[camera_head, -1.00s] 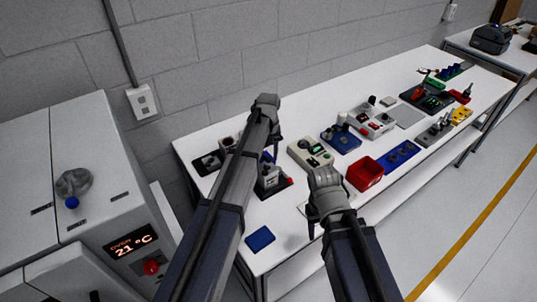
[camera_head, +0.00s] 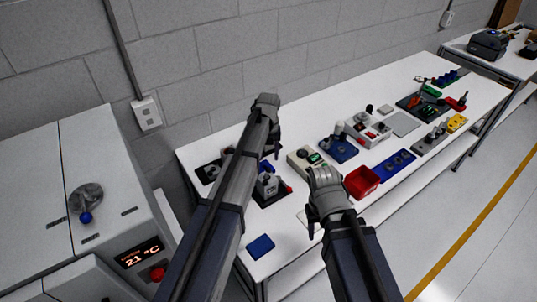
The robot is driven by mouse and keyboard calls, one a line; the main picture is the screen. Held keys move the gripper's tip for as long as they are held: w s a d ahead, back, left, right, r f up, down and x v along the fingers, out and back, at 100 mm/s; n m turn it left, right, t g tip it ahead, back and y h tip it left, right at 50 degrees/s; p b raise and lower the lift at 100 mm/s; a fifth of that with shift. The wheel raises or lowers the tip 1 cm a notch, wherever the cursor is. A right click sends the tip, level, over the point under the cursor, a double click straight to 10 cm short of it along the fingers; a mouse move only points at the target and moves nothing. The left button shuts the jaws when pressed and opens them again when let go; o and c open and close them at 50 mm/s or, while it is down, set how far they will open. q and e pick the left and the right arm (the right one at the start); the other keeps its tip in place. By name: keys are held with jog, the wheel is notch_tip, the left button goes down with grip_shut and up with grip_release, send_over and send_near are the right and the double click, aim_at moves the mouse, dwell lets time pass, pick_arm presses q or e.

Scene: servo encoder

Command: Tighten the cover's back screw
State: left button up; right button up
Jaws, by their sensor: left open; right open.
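My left gripper (camera_head: 271,140) hangs over the near left part of the white bench, above a dark fixture (camera_head: 270,187) with a grey block, a blue part and a red knob. My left forearm hides part of that fixture. My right gripper (camera_head: 313,222) is over the bench's front edge, in front of the red bin. Both grippers are open, and I see nothing held in them. The cover and its back screw cannot be told apart at this size; the arms may hide them.
The bench (camera_head: 285,225) carries a blue pad (camera_head: 260,246), a beige device (camera_head: 303,158), a red bin (camera_head: 361,182), a blue tray (camera_head: 394,165) and several fixtures further right. An oven-like cabinet (camera_head: 90,200) stands at left. A grey wall runs behind. Floor at right is clear.

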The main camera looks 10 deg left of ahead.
pick_arm(q)
notch_tip(320, 180, up, 2)
jog(key=shift+p, duration=0.5)
pick_arm(e)
notch_tip(320, 180, up, 2)
